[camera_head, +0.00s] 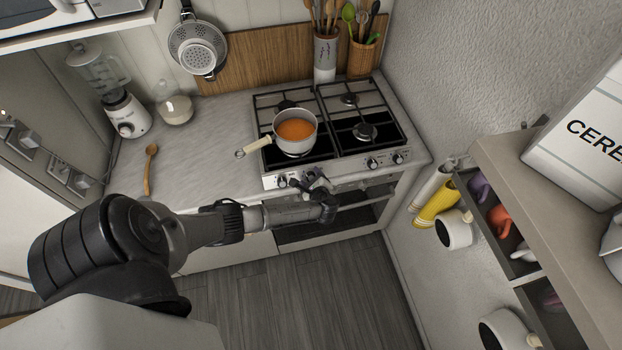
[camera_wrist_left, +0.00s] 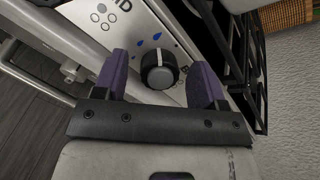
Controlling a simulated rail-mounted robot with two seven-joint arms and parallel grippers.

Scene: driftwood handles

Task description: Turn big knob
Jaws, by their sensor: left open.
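In the left wrist view a round black knob (camera_wrist_left: 160,69) with a pale stripe across its face sits on the light control panel (camera_wrist_left: 176,24) of the stove. My left gripper (camera_wrist_left: 162,72) is open, with one purple finger on each side of the knob. Gaps show between the knob and both fingers. In the head view my left gripper (camera_head: 313,181) is at the stove's front panel and hides part of it. Other knobs show there, one at the left (camera_head: 282,181) and two at the right (camera_head: 384,161). My right gripper is not in view.
A pot of orange food (camera_head: 296,130) stands on the front left burner, its handle pointing left. A wooden spoon (camera_head: 150,168) lies on the counter (camera_head: 205,160). The oven rail (camera_head: 355,190) runs below the panel. Yellow and white boots (camera_head: 436,203) are at the right wall.

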